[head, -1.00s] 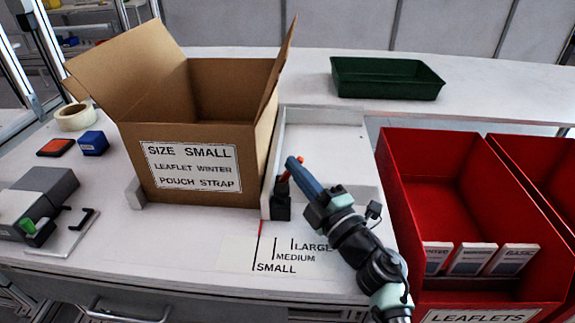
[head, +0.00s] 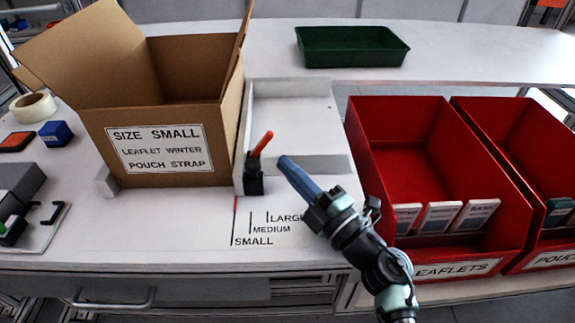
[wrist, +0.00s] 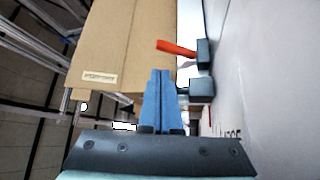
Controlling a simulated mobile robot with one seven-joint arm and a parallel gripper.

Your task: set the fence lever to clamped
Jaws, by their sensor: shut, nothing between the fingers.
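The fence lever (head: 262,144) has an orange-red handle on a black block (head: 253,178) at the front end of the white fence (head: 241,150). The handle slants up and to the right in the head view. In the wrist view the handle (wrist: 176,47) points left from its dark mount. My gripper (head: 284,160) has blue fingers, shut together and empty. It is just right of the lever in the head view, with a small gap to the handle. In the wrist view my fingers (wrist: 160,72) lie just below the handle.
An open cardboard box (head: 160,145) marked SIZE SMALL stands left of the fence. Red bins (head: 410,130) with leaflets stand to the right. A green tray (head: 352,47) is at the back. Size marks (head: 262,229) are on the table in front.

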